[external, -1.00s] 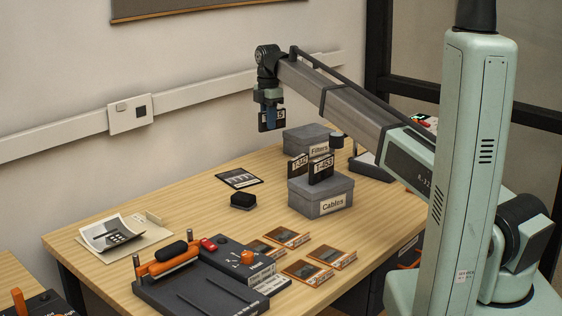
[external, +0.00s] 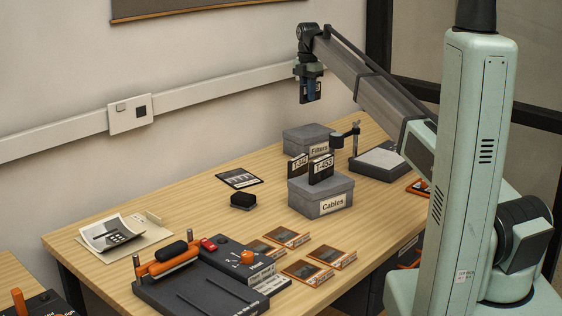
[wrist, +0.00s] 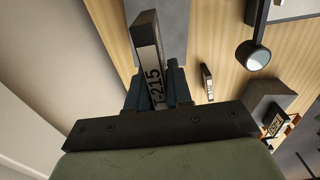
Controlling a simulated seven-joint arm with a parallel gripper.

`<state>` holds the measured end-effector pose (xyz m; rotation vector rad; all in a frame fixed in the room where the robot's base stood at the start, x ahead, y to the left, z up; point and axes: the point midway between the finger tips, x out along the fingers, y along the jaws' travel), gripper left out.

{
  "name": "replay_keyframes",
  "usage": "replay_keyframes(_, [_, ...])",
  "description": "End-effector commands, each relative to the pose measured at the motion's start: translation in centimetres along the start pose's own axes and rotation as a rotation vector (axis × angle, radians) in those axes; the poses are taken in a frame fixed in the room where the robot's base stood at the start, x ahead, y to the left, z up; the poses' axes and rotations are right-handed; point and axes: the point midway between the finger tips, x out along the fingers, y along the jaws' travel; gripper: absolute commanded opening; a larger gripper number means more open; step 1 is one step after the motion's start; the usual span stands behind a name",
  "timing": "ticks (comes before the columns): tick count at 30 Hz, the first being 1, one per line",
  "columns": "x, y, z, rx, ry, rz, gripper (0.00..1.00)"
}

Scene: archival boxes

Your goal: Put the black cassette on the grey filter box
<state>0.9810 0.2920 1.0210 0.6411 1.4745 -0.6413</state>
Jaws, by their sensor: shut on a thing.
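My gripper (external: 311,84) is shut on a black cassette (external: 305,97) and holds it in the air. In the wrist view the cassette (wrist: 148,45) stands on edge between the blue fingers, with a white label reading T-215. The grey filter box (external: 303,137), labelled Filters, stands at the far side of the table. In the external view my gripper is above it in the picture, with a clear gap. In the wrist view a grey surface (wrist: 175,22), apparently its lid, shows just beyond and right of the cassette.
A black jointed stand (external: 347,137) is right of the filter box. A black block (external: 243,200) and flat card (external: 239,178) lie left.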

Motion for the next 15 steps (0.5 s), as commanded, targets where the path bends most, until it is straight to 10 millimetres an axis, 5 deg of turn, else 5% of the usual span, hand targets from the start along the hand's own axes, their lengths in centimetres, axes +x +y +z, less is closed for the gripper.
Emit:
replay_keyframes(5, [0.8, 0.0, 0.0, -0.037, 0.000, 0.000, 0.00])
replay_keyframes(15, [5.8, -0.1, -0.1, -0.036, 0.001, -0.001, 0.00])
